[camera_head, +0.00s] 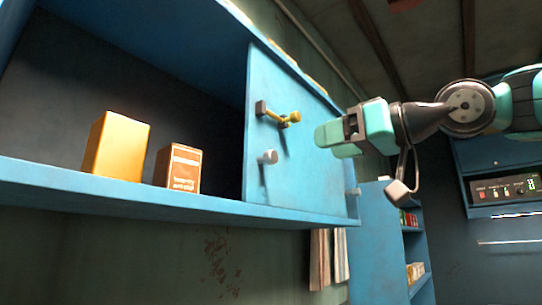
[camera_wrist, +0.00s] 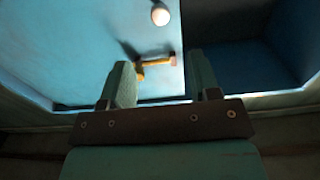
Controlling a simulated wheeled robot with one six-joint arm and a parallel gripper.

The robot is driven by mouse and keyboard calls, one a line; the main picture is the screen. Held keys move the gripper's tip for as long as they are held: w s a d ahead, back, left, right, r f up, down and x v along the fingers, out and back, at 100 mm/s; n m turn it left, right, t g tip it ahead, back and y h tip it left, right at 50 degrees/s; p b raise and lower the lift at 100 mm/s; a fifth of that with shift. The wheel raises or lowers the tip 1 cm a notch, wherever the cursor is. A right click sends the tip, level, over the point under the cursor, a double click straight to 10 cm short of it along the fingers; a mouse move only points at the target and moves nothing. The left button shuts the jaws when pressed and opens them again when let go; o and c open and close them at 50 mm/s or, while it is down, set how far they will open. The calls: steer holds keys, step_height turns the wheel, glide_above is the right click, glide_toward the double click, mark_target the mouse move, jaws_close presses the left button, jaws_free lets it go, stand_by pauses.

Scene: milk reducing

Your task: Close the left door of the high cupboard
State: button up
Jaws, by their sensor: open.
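The high cupboard (camera_head: 215,207) is blue, and its left part stands open in the head view. A flat blue door panel (camera_head: 299,165) covers its right part; it also fills the left of the wrist view (camera_wrist: 90,45). The panel bears a yellow handle (camera_head: 290,119) and, below it, a pale round knob (camera_head: 268,157). My gripper (camera_head: 335,144) is open and empty, a short gap to the right of the handle. In the wrist view the handle (camera_wrist: 157,65) shows between the fingertips, with the knob (camera_wrist: 160,15) beyond it. I cannot tell whether the panel slides or swings.
A yellow box (camera_head: 117,146) and a brown labelled box (camera_head: 178,168) stand on the open shelf. Cloths (camera_head: 328,258) hang below the cupboard. A blue shelf unit (camera_head: 378,245) and a panel with lit controls (camera_head: 506,189) stand farther right.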

mark_target(274, 157)
steer(key=p+x, duration=0.4)
steer(key=x, duration=0.8)
steer(key=shift+w+a+r, duration=0.1)
steer(key=shift+a, duration=0.05)
steer(key=shift+w+a, duration=0.4)
steer(key=shift+a, duration=0.05)
jaws_close()
steer(key=shift+s, duration=0.1)
